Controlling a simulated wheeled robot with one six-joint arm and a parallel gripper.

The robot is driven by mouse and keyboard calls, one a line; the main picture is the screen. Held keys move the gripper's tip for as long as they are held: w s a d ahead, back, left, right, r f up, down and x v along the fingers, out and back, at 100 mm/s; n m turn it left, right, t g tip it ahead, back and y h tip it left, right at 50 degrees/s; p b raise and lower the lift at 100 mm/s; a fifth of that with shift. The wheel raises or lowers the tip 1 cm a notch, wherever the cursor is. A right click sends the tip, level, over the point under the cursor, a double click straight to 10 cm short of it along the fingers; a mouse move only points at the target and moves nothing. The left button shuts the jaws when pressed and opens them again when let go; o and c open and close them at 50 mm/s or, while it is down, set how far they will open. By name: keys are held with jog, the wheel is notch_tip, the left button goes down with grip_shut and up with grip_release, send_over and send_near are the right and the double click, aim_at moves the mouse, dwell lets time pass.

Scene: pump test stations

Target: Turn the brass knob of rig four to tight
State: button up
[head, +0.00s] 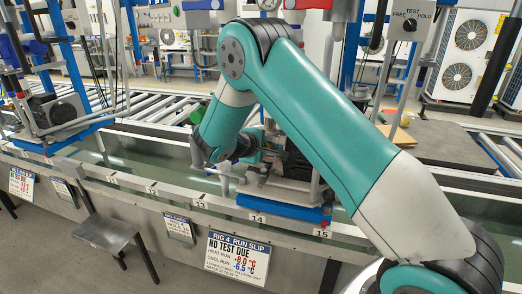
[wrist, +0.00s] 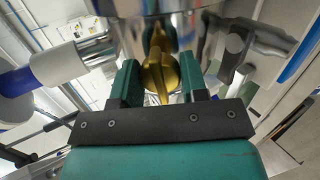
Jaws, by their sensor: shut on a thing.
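The brass knob (wrist: 158,72) shows in the middle of the wrist view, below a shiny metal body (wrist: 150,20). The teal fingers of my gripper (wrist: 160,86) stand on either side of it, shut on it. The knob's flat wing points toward the dark gripper bar. In the head view my arm reaches down to rig four (head: 290,165), and the arm hides much of the rig. The knob cannot be made out there. Rig four's run slip (head: 237,258) hangs below on the front rail.
A white fitting with a blue hose (wrist: 60,65) is left of my gripper in the wrist view. A metal pipe (wrist: 240,42) is close on the right. In the head view, another rig (head: 55,105) stands left, and a small grey table (head: 105,233) stands in front.

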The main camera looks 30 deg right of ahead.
jog(key=shift+m, duration=0.5)
jog(key=o, duration=0.9)
jog(key=b+v, duration=0.2)
jog(key=v, duration=1.5)
jog(key=shift+r, duration=0.15)
jog(key=shift+s+a, duration=0.1)
jog(key=shift+a, duration=0.05)
